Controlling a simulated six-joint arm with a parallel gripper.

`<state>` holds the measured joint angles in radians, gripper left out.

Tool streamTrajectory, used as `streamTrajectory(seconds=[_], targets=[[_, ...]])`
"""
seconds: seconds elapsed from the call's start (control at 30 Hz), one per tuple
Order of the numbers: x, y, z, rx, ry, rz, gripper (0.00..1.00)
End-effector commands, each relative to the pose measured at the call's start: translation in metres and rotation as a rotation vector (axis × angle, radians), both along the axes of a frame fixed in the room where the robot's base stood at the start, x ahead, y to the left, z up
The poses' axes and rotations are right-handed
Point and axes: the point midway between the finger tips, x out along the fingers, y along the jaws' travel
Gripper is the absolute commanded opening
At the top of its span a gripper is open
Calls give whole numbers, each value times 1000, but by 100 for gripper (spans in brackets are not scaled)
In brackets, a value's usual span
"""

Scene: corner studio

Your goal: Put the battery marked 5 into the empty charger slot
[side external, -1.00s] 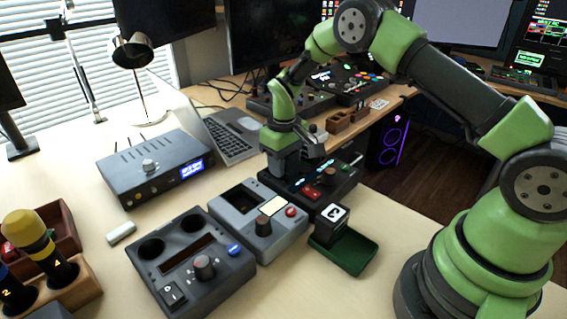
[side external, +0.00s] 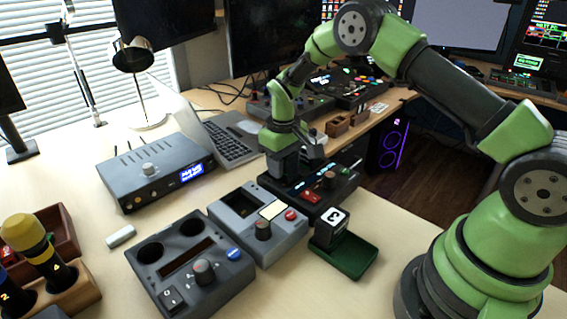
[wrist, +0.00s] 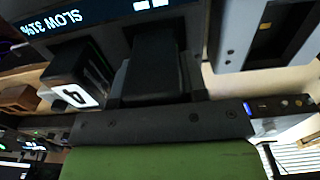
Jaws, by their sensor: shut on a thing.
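My gripper (side external: 284,170) is low over the left end of the black charger (side external: 345,190) in the side view. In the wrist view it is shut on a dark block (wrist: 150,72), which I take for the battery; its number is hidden. Beside that block, in the wrist view, is a black battery with a white label that looks like a 4 (wrist: 76,94).
A black block marked 3 (side external: 333,224) stands at the green tray (side external: 352,262). Grey devices (side external: 287,243) and (side external: 165,300) sit in front and to the left. A laptop (side external: 238,150) and a grey box with a blue display (side external: 140,185) are behind. Bare table lies right of the tray.

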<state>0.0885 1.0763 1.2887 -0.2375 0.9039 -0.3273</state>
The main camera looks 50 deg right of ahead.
Motion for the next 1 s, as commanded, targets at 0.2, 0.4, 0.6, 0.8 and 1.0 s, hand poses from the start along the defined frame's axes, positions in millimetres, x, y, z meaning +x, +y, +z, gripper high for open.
streamTrajectory(seconds=[0.2,0.4,0.6,0.8,1.0], targets=[[0,0,-2,0,0,0,7],[0,0,-6,0,1,-1,7],[0,0,-10,0,0,0,7],[0,0,-14,0,0,0,7],[0,0,-17,0,-1,-1,7]])
